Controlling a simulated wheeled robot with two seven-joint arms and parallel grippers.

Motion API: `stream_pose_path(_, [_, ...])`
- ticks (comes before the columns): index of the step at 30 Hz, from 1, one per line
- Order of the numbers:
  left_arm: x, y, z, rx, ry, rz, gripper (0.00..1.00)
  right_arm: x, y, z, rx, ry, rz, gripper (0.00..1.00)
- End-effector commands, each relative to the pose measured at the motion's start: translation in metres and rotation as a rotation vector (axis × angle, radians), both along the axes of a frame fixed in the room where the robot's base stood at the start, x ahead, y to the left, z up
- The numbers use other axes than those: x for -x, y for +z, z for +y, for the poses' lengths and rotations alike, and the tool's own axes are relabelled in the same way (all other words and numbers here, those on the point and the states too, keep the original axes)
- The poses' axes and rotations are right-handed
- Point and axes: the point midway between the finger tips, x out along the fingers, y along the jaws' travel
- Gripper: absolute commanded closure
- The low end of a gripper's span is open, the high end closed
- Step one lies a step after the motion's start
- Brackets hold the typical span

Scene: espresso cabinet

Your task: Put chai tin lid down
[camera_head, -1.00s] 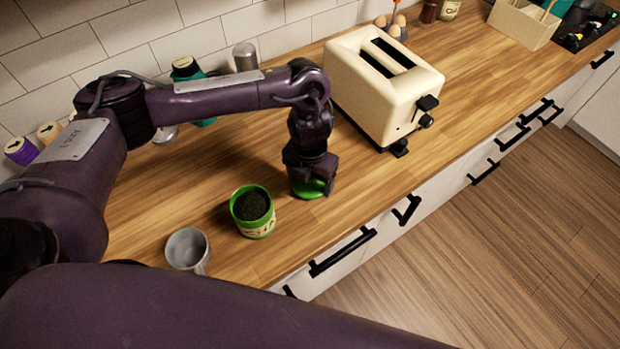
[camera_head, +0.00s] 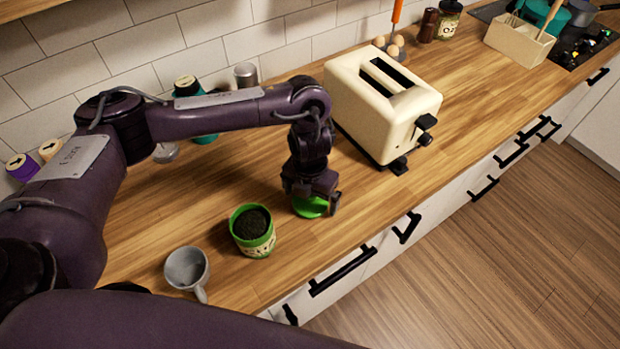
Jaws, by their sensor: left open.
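The green chai tin lid (camera_head: 311,208) lies flat on the wooden counter, to the right of the tin. My left gripper (camera_head: 311,203) is directly over the lid, pointing down, with its fingers apart on either side of it. The gripper hides part of the lid. The green chai tin (camera_head: 259,246) stands upright and uncovered, with dark contents showing. My right gripper is not in view.
A cream toaster (camera_head: 378,122) stands behind and right of my left gripper. A grey mug (camera_head: 187,269) is left of the tin. Cabinet handles line the counter's front edge. The counter (camera_head: 470,110) right of the toaster is clear.

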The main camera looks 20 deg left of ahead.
Motion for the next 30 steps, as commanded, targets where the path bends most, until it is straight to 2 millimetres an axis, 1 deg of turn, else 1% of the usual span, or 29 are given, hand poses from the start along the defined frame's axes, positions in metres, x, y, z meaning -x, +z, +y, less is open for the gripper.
stream_pose_path(1, [-0.002, 0.009, 0.000, -0.002, -0.002, -0.006, 0.02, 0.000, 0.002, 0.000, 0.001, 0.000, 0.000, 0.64])
stream_pose_path(9, [-0.002, 0.059, 0.001, -0.003, -0.001, -0.008, 0.02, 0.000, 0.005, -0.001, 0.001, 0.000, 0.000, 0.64])
stream_pose_path(15, [-0.001, 0.091, 0.001, -0.003, -0.001, -0.006, 0.02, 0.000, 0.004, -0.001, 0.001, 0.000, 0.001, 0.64])
stream_pose_path(18, [-0.001, 0.102, 0.001, -0.002, 0.000, -0.004, 0.02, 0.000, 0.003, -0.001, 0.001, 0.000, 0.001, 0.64])
stream_pose_path(22, [-0.001, 0.110, 0.001, -0.002, 0.000, -0.002, 0.02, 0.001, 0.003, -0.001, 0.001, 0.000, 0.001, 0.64])
stream_pose_path(30, [0.000, 0.113, 0.001, -0.002, 0.002, 0.000, 0.02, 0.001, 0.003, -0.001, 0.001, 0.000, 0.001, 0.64])
